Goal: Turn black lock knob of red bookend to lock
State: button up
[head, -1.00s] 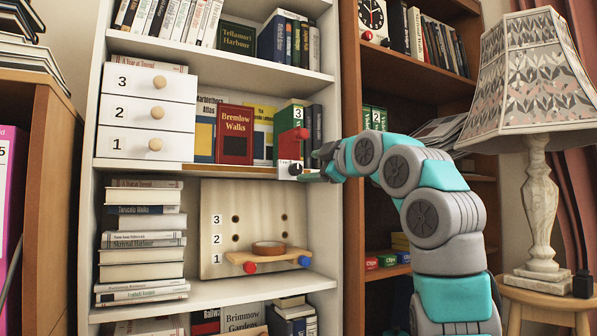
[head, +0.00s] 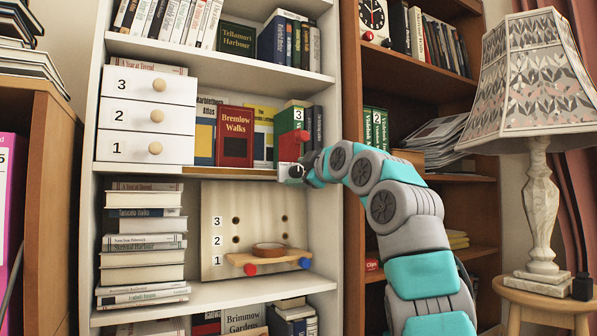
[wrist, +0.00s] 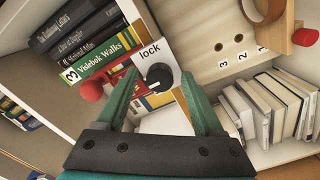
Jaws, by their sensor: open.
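The red bookend (head: 291,147) stands at the front of the shelf, against the row of books. Below its red part is a white plate (wrist: 150,48) printed "lock". The black lock knob (wrist: 158,75) is on this plate, just below the word in the wrist view. A pale mark shows on the knob, but its exact direction is hard to tell. My gripper (wrist: 160,80) is open, with one green finger on each side of the knob. I cannot tell whether the fingers touch it. In the head view my gripper (head: 308,170) reaches the plate from the right and partly hides it.
Green book 3 (wrist: 100,55) and dark books stand beside the bookend. Below are a pegboard (head: 218,205) with a small shelf holding a tape roll (head: 269,248) and a book stack (head: 145,240). The lamp (head: 540,200) stands right.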

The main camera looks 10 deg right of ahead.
grip_shut()
dwell(0.5)
